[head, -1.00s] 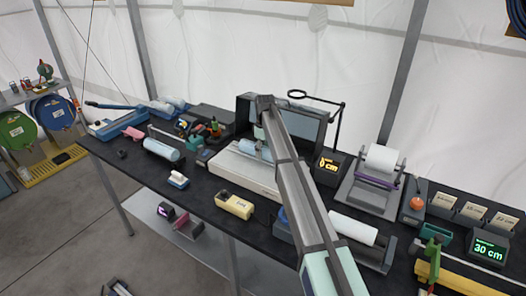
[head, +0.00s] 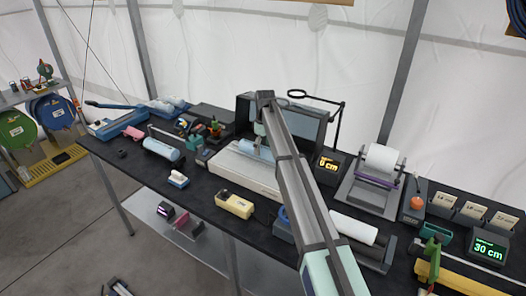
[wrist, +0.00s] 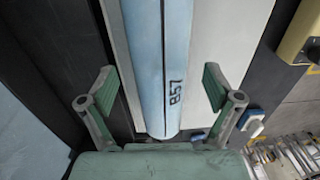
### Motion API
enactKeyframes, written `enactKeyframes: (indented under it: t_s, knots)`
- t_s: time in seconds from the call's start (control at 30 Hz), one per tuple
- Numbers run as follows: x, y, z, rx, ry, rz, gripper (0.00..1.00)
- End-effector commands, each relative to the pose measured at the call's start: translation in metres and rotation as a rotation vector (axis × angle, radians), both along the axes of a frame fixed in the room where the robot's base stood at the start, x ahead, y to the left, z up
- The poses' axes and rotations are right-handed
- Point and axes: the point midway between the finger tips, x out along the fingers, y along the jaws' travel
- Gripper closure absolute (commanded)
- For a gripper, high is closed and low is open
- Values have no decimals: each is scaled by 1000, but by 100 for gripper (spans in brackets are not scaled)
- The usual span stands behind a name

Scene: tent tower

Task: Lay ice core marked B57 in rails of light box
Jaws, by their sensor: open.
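The ice core marked B57 (wrist: 174,60) is a pale blue cylinder with a dark line along it, its marking readable in the wrist view. It lies lengthwise along the pale light box (wrist: 225,35), beside a light strip on its left. In the head view the core (head: 251,149) is partly hidden behind my arm, on the light box (head: 240,172). My gripper (wrist: 160,85) is open, with one green finger on each side of the core and gaps between. Whether the core is fully seated in the rails cannot be told.
Another pale blue cylinder (head: 162,149) lies on the dark bench to the left. A yellow block (head: 235,205) sits in front of the light box. A display (head: 329,166) and a paper roll stand (head: 372,185) are to the right. A dark upright panel stands behind.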

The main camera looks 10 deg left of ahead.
Motion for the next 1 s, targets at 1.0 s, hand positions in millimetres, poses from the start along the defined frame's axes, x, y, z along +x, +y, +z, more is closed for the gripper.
enactKeyframes:
  t_s: [1.0]
  knots:
    - [5,-3,101,0,0,0,10]
